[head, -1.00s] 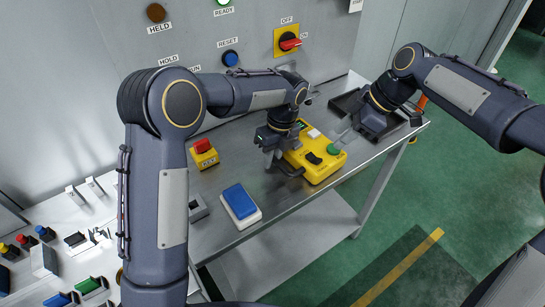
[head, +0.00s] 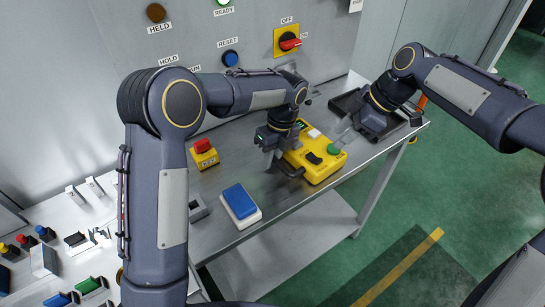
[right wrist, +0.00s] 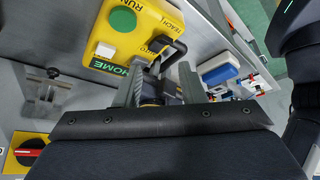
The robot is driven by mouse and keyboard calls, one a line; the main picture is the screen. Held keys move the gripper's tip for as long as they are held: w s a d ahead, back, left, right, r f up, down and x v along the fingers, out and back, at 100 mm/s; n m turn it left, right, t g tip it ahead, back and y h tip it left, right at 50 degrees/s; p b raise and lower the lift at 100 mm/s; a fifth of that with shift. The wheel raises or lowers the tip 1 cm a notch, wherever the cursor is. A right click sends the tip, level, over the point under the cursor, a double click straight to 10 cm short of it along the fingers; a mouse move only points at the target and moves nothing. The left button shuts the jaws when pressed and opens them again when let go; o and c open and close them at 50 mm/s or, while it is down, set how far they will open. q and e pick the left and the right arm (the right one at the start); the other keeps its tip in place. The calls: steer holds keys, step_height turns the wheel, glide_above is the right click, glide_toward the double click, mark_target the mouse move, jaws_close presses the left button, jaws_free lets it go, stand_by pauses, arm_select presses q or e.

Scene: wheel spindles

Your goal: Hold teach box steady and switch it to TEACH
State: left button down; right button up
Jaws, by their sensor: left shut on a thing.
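The yellow teach box (head: 322,171) lies on the metal bench, with a green button (head: 333,149), a black selector knob (head: 313,158) and a white button. In the right wrist view the teach box (right wrist: 150,18) shows RUN, AUTO and TEACH labels beside the knob (right wrist: 170,50); the knob's exact setting is unclear. My left gripper (head: 277,164) is shut on the box's left end, at what looks like its black handle; the exact contact is partly hidden. My right gripper (head: 345,137) is over the far right side of the box; its fingers (right wrist: 160,82) are apart with nothing clearly between them.
A red-topped yellow stop button box (head: 204,156) and a blue-and-white pedal-like block (head: 240,205) stand on the bench left of the box. A black tray (head: 350,101) lies behind. The panel with a red rotary switch (head: 289,41) rises at the back.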

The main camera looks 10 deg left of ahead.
steer(key=shift+c, duration=0.5)
steer(key=shift+c, duration=1.2)
steer(key=shift+s+a+m+h, duration=0.15)
steer(key=shift+a+m+h, duration=0.4)
steer(key=shift+m, duration=0.25)
jaws_close()
steer(key=m+t+h, duration=0.1)
steer(key=m+h, duration=0.2)
steer(key=m, duration=0.4)
glide_above(316, 159)
steer(key=shift+s+d+f, duration=0.1)
steer(key=shift+d+f, duration=0.05)
steer(key=shift+f, duration=1.1)
steer(key=shift+s+d+f, duration=0.1)
steer(key=shift+f, duration=1.1)
steer(key=shift+f+h, duration=0.25)
steer(key=shift+f, duration=0.75)
steer(key=shift+r, duration=3.55)
